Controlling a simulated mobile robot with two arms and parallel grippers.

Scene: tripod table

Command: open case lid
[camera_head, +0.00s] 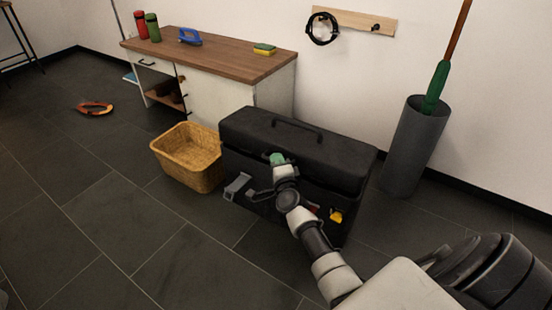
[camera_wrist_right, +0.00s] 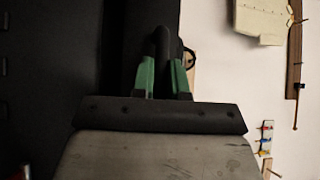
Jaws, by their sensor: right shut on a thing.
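The black case (camera_head: 345,200) stands on the floor in the middle of the head view, with its lid (camera_head: 335,150) on top and a dark carry handle (camera_head: 297,128) on the lid. The lid looks down, or nearly so. My right gripper (camera_head: 277,159), with green fingertips, is at the lid's front edge. In the right wrist view the fingers (camera_wrist_right: 165,78) are closed around a dark, rounded part of the lid. My arm hides part of the case's front. My left gripper is not in view.
A wicker basket (camera_head: 188,158) stands close by the case's left side. A grey cylinder bin (camera_head: 405,150) holding a green-and-brown handle stands to the right. A wooden-topped workbench (camera_head: 215,52) is behind. The floor at front left is clear.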

